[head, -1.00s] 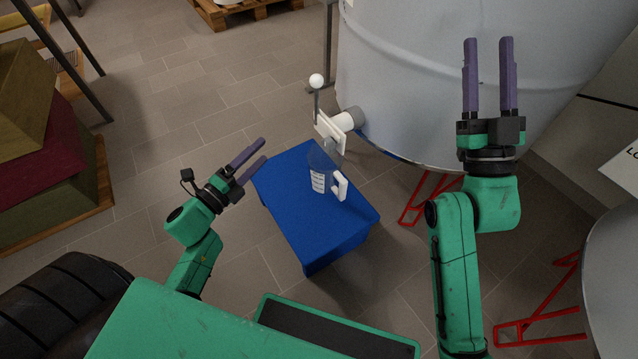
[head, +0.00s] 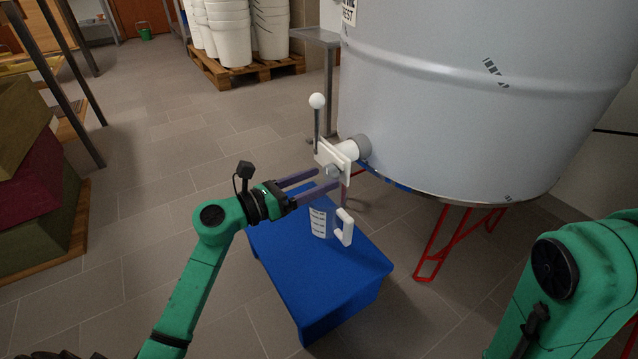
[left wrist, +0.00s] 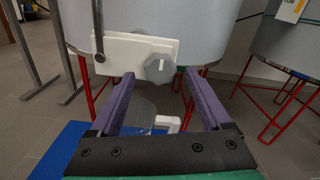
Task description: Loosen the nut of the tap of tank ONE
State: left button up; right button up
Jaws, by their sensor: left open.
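The tap (head: 325,156) is a white plate on a pale pipe low on the big grey tank (head: 470,100); the tank's label is cut off at the top. A thin lever with a white ball (head: 317,101) stands upright on the tap. The nut (left wrist: 160,68) is a grey lobed knob on the plate's face; it also shows in the head view (head: 334,171), partly behind my fingers. My left gripper (head: 327,178) is open, its purple fingers pointing at the nut. In the left wrist view the nut appears between the fingertips; I see no grip on it. My right gripper is out of view.
A clear jug with a white handle (head: 345,228) stands on a blue box (head: 325,275) below the tap. Red tank legs (head: 440,242) stand right of it. White buckets (head: 228,35) sit on a pallet (head: 240,72) behind.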

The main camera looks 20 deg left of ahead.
pick_arm(q)
jog(key=shift+w+d, duration=0.3)
jog(key=shift+w, duration=0.1)
jog(key=shift+c, duration=0.3)
grip_shut()
